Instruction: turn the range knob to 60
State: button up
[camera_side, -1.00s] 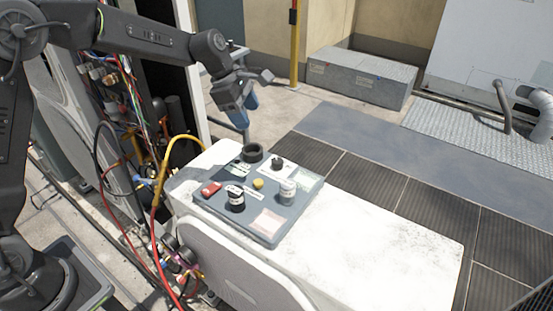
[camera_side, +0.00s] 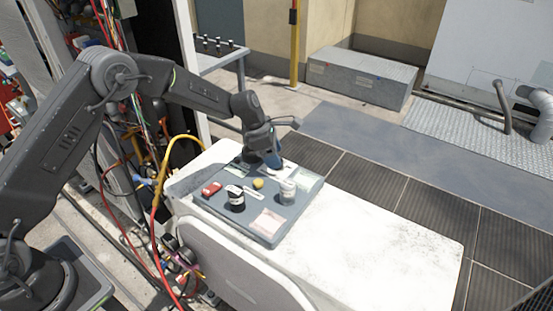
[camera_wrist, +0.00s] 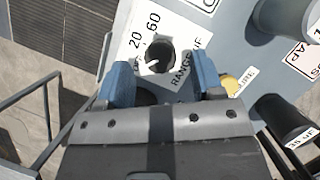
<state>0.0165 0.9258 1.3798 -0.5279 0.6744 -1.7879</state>
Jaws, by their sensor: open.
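The range knob (camera_wrist: 160,56) is a small dark round knob on a white plate marked "RANGE uF", with "20" and "60" printed beside it in the wrist view. A white mark on the knob faces lower left, away from the 60; the label there is partly hidden by a finger. My gripper (camera_wrist: 163,78) is open, its blue fingertips apart to the left and right of the knob's near side, not closed on it. In the side view my gripper (camera_side: 272,158) is over the back of the grey panel (camera_side: 268,232) and hides the knob.
The panel also carries a red switch (camera_side: 211,188), a yellow button (camera_side: 258,183), a black-sided knob (camera_side: 235,199) and a grey cylinder (camera_side: 287,192). It lies on a white unit (camera_side: 380,250) whose right side is clear. A yellow hose (camera_side: 172,150) loops at the left.

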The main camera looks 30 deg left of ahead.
jog(key=shift+x, duration=1.15)
jog(key=shift+c, duration=0.4)
jog(key=c, duration=0.8)
jog(key=shift+c, duration=0.2)
